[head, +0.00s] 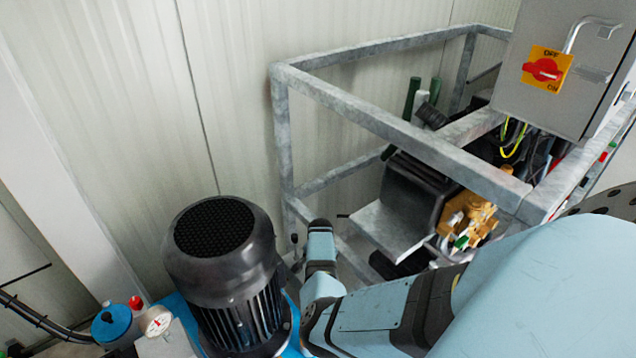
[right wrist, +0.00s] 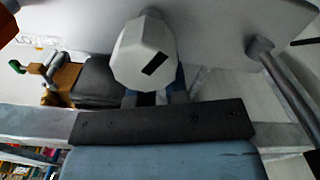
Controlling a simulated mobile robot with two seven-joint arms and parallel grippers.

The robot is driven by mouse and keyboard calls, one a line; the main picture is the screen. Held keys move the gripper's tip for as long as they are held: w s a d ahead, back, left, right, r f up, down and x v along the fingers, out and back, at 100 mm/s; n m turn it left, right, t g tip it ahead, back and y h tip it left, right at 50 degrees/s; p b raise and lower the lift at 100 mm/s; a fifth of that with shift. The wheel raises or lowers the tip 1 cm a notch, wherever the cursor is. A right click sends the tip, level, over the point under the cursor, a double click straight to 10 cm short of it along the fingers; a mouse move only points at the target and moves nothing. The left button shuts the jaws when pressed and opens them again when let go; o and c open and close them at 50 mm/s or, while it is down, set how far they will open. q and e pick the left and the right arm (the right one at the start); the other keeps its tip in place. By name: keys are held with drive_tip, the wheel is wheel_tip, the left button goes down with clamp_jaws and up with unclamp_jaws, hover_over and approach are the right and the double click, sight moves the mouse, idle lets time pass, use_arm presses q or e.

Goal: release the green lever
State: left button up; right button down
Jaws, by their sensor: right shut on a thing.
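A small green-tipped lever (right wrist: 17,66) sits on an orange-brown fitting at the left of the right wrist view, with no finger on it there. A green part (head: 461,242) also shows on the orange pump fitting in the head view. I cannot tell whether these are the same piece. My right gripper (right wrist: 152,98) is shut, just above its dark hand edge in the right wrist view. A pale octagonal piece (right wrist: 145,52) with a black slot covers most of the fingers, so what they hold cannot be made out. My left gripper is not in view.
A black motor (head: 222,260) stands just left of my right arm. A grey metal frame (head: 400,120) surrounds the pump. A grey switch box (head: 540,100) with a red switch (head: 543,70) is at upper right. A grey rod (right wrist: 285,80) is close on the right in the wrist view.

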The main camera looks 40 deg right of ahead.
drive_tip(key=s+m+p, duration=0.1)
drive_tip(key=m, duration=0.1)
drive_tip(key=shift+s+r+m, duration=0.1)
drive_tip(key=shift+m, duration=0.3)
drive_tip(key=m, duration=0.1)
drive_tip(key=s+m+p, duration=0.1)
drive_tip(key=shift+m, duration=0.4)
drive_tip(key=m, duration=0.1)
drive_tip(key=s+m+p, duration=0.1)
drive_tip(key=m, duration=0.1)
drive_tip(key=shift+s+a+m, duration=0.1)
drive_tip(key=shift+a+m, duration=0.2)
drive_tip(key=shift+a, duration=0.05)
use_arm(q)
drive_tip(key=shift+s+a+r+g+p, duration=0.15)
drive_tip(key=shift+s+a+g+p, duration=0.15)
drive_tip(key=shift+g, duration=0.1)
use_arm(e)
drive_tip(key=shift+s+a+m, duration=0.15)
drive_tip(key=shift+s+m, duration=0.05)
drive_tip(key=shift+m, duration=0.6)
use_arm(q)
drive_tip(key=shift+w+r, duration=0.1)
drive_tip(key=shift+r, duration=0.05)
use_arm(e)
drive_tip(key=c, duration=1.1)
unclamp_jaws()
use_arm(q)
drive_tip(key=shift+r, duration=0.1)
